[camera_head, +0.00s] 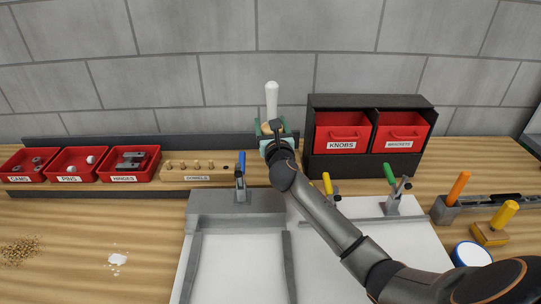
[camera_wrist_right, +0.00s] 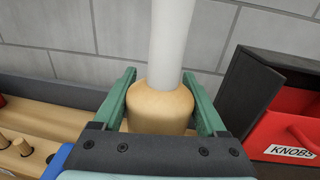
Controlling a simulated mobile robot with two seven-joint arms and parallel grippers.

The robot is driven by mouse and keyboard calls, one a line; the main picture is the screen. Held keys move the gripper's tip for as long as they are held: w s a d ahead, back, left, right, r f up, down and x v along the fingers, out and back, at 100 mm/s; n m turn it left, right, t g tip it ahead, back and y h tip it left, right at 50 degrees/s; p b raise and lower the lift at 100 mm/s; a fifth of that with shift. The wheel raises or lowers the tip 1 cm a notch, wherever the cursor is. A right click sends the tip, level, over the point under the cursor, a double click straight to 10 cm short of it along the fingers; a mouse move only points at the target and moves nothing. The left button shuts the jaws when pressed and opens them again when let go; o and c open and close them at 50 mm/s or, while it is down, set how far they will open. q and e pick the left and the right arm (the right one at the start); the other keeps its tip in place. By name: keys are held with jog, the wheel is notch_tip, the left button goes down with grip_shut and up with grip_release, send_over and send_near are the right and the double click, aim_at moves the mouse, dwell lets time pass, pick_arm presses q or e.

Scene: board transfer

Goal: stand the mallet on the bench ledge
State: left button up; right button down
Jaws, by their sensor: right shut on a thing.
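The mallet has a white handle (camera_head: 272,97) pointing up and a rounded tan wooden head; the handle (camera_wrist_right: 170,45) and head (camera_wrist_right: 160,108) fill the middle of the right wrist view. My right gripper (camera_head: 271,137) is shut on the mallet head, a green finger on each side, and the mallet looks upright. It is over the back of the bench, at the bench ledge (camera_head: 90,193), between the dowel block and the black drawer cabinet. The mallet's underside is hidden by my gripper, so I cannot tell whether it touches the ledge. My left gripper is not in view.
On the ledge, red bins (camera_head: 140,178) and the dowel block (camera_head: 200,178) stand left; the black cabinet (camera_head: 330,165) with red drawers stands close right. Toggle clamps (camera_head: 240,185) stand in front. A grey wall is behind.

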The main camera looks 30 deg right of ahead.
notch_tip(320, 180, down, 4)
jog(key=shift+r+b, duration=0.1)
jog(key=shift+b, duration=0.35)
jog(key=shift+f+b, duration=0.65)
jog(key=shift+f, duration=1.15)
jog(key=shift+f, duration=0.15)
grip_release()
jog(key=shift+s+a, duration=0.25)
jog(key=shift+s, duration=0.3)
jog(key=v, duration=1.1)
jog(key=shift+p, duration=0.35)
